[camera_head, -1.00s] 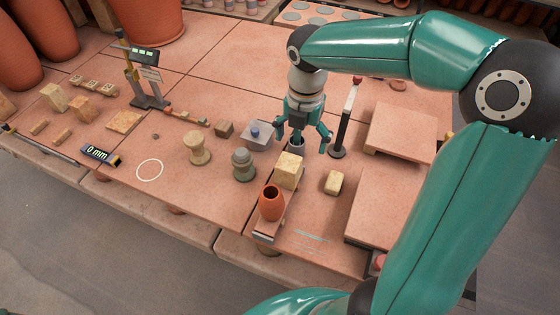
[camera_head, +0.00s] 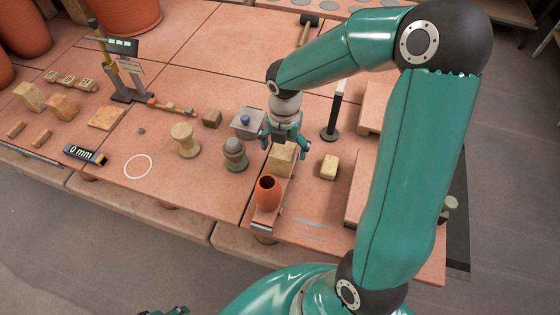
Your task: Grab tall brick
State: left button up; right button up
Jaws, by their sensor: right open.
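A tall pale tan brick (camera_head: 281,160) stands behind the terracotta cup, near the front of the table. My right gripper (camera_head: 284,144) is open just above and behind it, pointing down, with its fingers near the brick's top. I cannot tell whether they touch it. A smaller yellowish brick (camera_head: 329,167) stands apart to the right. At the far left are two more tan blocks (camera_head: 30,96) (camera_head: 63,106). My left gripper does not show clearly; only a dark teal sliver of my body appears at the bottom edge.
The terracotta cup (camera_head: 267,193) stands close in front of the brick. A grey-green spool-like piece (camera_head: 235,155) and a tan one (camera_head: 185,141) stand to the left. A black post (camera_head: 333,115) rises behind the small brick. Table tiles around the white circle (camera_head: 138,167) are clear.

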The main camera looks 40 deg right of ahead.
jog(key=shift+w+d+f, duration=0.1)
jog(key=shift+w+f, duration=0.05)
jog(key=shift+f, duration=2.55)
jog(key=shift+c, duration=0.2)
jog(key=c, duration=1.4)
jog(key=shift+r, duration=0.15)
jog(key=shift+c, duration=0.2)
